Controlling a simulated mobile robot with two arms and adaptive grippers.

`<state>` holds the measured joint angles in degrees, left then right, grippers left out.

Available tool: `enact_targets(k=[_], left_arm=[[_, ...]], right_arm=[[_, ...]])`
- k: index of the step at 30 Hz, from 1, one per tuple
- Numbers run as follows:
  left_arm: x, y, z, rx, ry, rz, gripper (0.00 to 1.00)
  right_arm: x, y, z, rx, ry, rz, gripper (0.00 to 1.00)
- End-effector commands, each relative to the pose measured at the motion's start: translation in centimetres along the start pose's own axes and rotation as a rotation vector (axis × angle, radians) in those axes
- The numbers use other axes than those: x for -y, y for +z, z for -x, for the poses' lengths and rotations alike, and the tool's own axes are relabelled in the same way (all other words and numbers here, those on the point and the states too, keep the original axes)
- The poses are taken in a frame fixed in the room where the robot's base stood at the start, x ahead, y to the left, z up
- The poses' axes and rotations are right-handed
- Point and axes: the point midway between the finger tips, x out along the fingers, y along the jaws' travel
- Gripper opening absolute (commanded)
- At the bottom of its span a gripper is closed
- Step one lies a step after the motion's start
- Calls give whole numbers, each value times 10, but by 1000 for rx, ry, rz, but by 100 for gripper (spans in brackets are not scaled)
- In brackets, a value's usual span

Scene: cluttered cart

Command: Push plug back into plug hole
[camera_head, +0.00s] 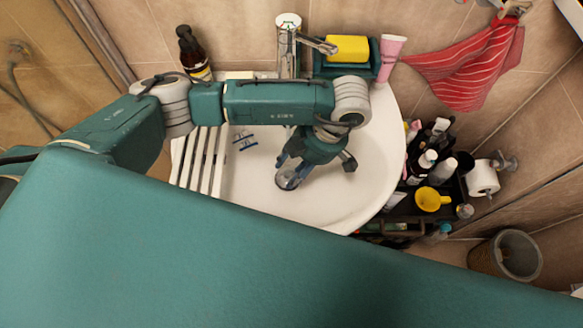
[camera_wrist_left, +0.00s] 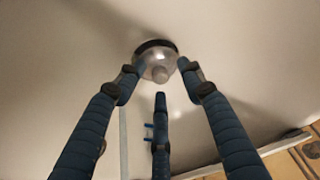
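The sink basin (camera_head: 350,195) is white. A shiny round metal plug (camera_wrist_left: 157,62) with a small knob shows in the left wrist view, with a dark crescent along its upper edge. I cannot tell how deep it sits in its hole. In the head view the plug (camera_head: 287,180) is partly covered by fingers. My left gripper (camera_head: 300,172) points down into the basin. In the wrist view its three blue fingers (camera_wrist_left: 157,78) are spread, with two tips near the plug's sides and one below it. Contact is unclear. My right gripper is not in view.
The faucet (camera_head: 289,45) stands behind my left arm. A yellow sponge (camera_head: 348,48) in a green holder and a pink tube (camera_head: 390,57) sit on the back rim. White slats (camera_head: 203,160) lie at the left. A yellow cup (camera_head: 430,199) and several bottles stand right of the sink.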

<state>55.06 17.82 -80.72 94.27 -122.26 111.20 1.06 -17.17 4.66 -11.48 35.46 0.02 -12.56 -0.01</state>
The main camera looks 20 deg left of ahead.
Motion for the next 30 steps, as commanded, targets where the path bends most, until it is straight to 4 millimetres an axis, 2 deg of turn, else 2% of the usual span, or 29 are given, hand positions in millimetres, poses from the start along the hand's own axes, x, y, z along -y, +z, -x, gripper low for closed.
enact_targets(k=[9,15,19,26,30], left_arm=[[-2,1,66,4,7,-2,40],[-1,0,99,2,4,-1,40],[0,0,110,1,1,-1,40],[0,0,114,0,0,-1,40],[0,-6,129,0,0,-1,40]], right_arm=[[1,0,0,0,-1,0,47],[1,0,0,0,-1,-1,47],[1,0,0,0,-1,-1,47],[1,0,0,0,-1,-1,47],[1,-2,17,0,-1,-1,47]])
